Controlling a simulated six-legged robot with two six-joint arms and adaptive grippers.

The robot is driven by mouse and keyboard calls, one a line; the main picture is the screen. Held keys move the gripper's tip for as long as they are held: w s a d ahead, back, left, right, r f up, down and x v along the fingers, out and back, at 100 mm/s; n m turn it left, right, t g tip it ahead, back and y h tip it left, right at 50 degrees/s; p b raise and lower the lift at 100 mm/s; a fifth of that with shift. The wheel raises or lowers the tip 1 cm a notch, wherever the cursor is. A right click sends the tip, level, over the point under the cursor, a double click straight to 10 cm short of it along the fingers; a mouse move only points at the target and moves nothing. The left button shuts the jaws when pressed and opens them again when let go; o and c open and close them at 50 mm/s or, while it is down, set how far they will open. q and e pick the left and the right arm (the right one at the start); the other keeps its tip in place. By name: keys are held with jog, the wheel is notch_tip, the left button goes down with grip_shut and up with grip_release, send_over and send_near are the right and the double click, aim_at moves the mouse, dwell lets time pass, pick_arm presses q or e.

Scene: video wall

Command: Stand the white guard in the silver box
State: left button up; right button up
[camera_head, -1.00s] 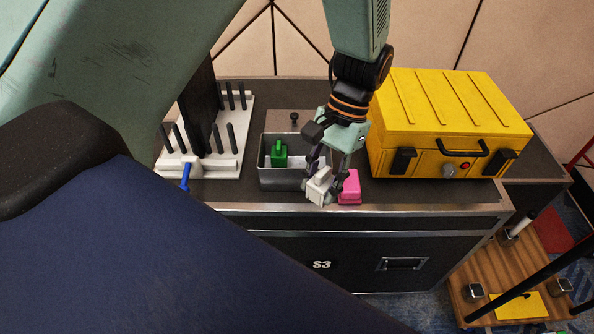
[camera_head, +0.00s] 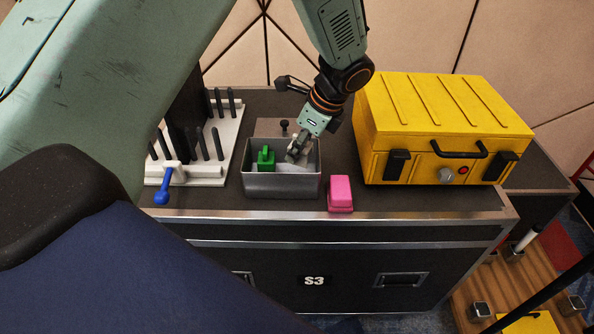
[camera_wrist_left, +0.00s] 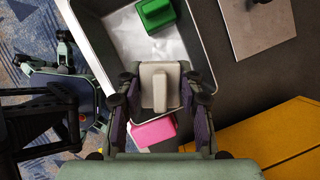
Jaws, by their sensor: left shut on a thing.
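The white guard (camera_wrist_left: 160,86) is held between the fingers of my left gripper (camera_head: 298,152), which is shut on it. In the head view the guard (camera_head: 294,155) is at the right part of the silver box (camera_head: 283,186), at about rim height or inside; its exact height is hard to tell. The silver box also shows in the wrist view (camera_wrist_left: 85,45). A green guard (camera_head: 265,158) stands in the left part of the box, and it also shows in the wrist view (camera_wrist_left: 155,14). A pink guard (camera_head: 340,193) lies on the case top, right of the box. My right gripper is not in view.
A yellow case (camera_head: 440,130) stands to the right. A white rack (camera_head: 205,172) with several dark pegs and a blue-handled lever (camera_head: 163,186) is to the left. A flat plate with a black knob (camera_head: 284,125) is behind the box.

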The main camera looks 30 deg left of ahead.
aim_at(311, 147)
pick_arm(q)
notch_tip(311, 147, down, 6)
jog(key=shift+f+b, duration=0.1)
jog(key=shift+b, duration=0.7)
jog(key=shift+w+a, duration=0.15)
jog(key=shift+a, duration=0.05)
jog(key=shift+f, duration=0.1)
jog(key=o, duration=0.9)
jog(key=shift+d, duration=0.15)
jog(key=shift+o, duration=0.5)
jog(key=p+v, duration=0.4)
jog(key=v, duration=0.8)
